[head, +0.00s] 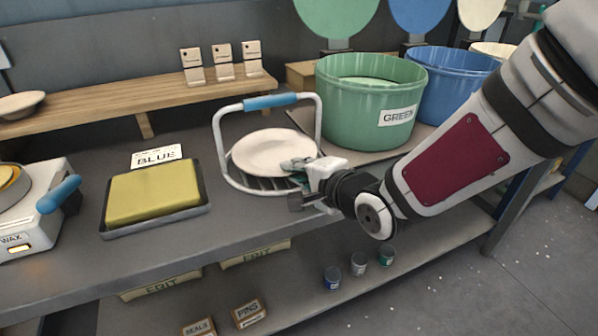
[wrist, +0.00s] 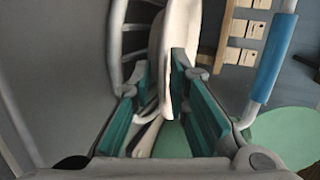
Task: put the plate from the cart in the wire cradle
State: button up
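The cream plate (head: 272,153) lies nearly flat in the wire cradle (head: 232,172) on the bench, over its dark slats, in the head view. The cradle has a white wire frame and a blue handle grip (head: 270,101). My gripper (head: 298,168) is at the plate's front right edge. In the wrist view, the plate (wrist: 179,30) reaches between the two green-padded fingers (wrist: 163,75). The fingers are apart, with a small gap seen on the left side; the right fingertip overlaps the plate. The plate's contact with the cradle is partly hidden.
A green tub (head: 365,125) stands close behind and right of the cradle, with a blue tub (head: 450,90) beyond. A yellow block in a dark tray (head: 155,226) lies left. A wooden shelf (head: 120,103) runs behind. Bench space in front is clear.

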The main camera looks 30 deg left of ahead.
jog(key=shift+r, duration=0.15)
jog(key=shift+s+d+r, duration=0.15)
jog(key=shift+d, duration=0.15)
jog(key=v, duration=0.9)
jog(key=shift+b+v, duration=1.1)
jog(key=shift+b, duration=0.8)
